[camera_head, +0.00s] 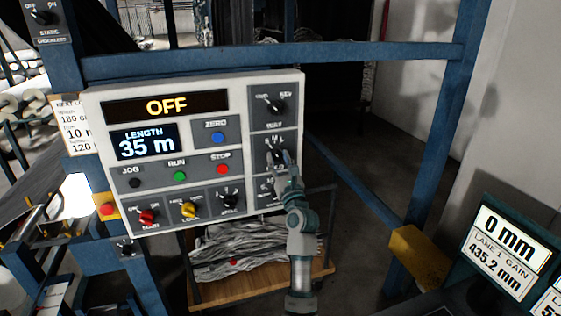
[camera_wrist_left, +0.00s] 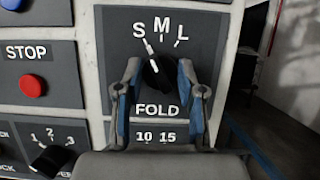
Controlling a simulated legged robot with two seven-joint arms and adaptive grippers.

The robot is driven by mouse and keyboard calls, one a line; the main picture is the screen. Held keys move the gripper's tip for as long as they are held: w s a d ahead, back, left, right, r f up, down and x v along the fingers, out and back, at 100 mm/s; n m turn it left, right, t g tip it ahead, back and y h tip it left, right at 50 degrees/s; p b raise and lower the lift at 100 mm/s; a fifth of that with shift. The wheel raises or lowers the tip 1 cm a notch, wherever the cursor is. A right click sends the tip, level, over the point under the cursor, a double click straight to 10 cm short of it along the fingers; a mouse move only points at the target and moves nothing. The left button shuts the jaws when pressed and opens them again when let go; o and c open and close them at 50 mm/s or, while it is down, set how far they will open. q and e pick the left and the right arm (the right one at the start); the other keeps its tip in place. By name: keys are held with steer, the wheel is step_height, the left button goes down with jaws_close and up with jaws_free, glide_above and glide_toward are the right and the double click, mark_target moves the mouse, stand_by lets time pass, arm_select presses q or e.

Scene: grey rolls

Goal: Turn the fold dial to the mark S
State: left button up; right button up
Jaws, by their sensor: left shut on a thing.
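The fold dial (camera_wrist_left: 155,72) is a black knob on a dark grey plate marked FOLD, with S, M and L above it. Its white pointer leans up and left, toward the mark S (camera_wrist_left: 138,29), and looks in line with that mark's tick. My left gripper (camera_wrist_left: 155,85) is shut on the dial, one blue-grey finger on each side. In the head view my left gripper (camera_head: 281,160) reaches up to the right column of the panel and covers most of the dial. My right gripper is in neither view.
The white control panel (camera_head: 92,107) shows OFF and LENGTH 35 m. Above the fold dial is the WAY switch (camera_head: 274,102); left is the red STOP button (camera_head: 222,169). Another dial (camera_wrist_left: 50,158) sits lower left. A blue frame post (camera_head: 432,150) stands to the right.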

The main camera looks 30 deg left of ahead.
arm_select(q)
steer(key=shift+w+a+f, duration=0.1)
steer(key=shift+a+f, duration=0.05)
steer(key=shift+f, duration=0.3)
steer(key=o, duration=0.9)
steer(key=shift+c, duration=0.2)
steer(key=o, duration=0.3)
steer(key=shift+w+a+f, duration=0.1)
steer(key=shift+w, duration=0.1)
steer(key=shift+w+a, duration=0.2)
steer(key=shift+s+r, duration=0.2)
steer(key=shift+s, duration=0.05)
steer(key=shift+d, duration=0.1)
steer(key=v, duration=1.2)
